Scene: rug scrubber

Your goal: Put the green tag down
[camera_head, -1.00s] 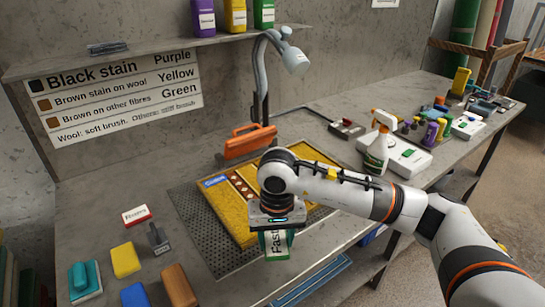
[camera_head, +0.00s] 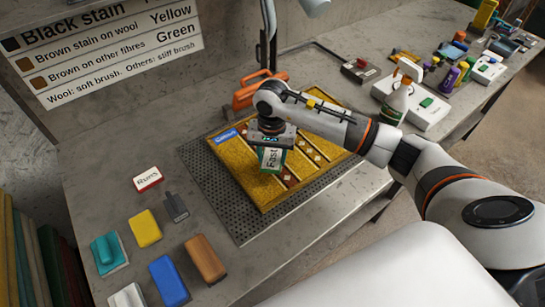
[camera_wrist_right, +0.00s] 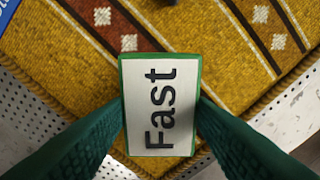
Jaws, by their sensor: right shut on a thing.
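My right gripper (camera_head: 271,148) is shut on the green tag (camera_head: 272,160), a green-edged card with a white face reading "Fast". The tag is above the yellow patterned rug (camera_head: 228,175), inside its outline in the head view. In the right wrist view the tag (camera_wrist_right: 160,105) sits between my two green fingers, with the rug (camera_wrist_right: 60,50) below. I cannot tell whether the tag touches the rug. My left gripper is not in view.
The rug lies on a perforated grey plate (camera_head: 215,200). A red-edged "Runs" tag (camera_head: 147,178), brushes and coloured blocks (camera_head: 145,228) are at the left. An orange clamp (camera_head: 255,92) stands behind. A spray bottle (camera_head: 395,103) is at the right.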

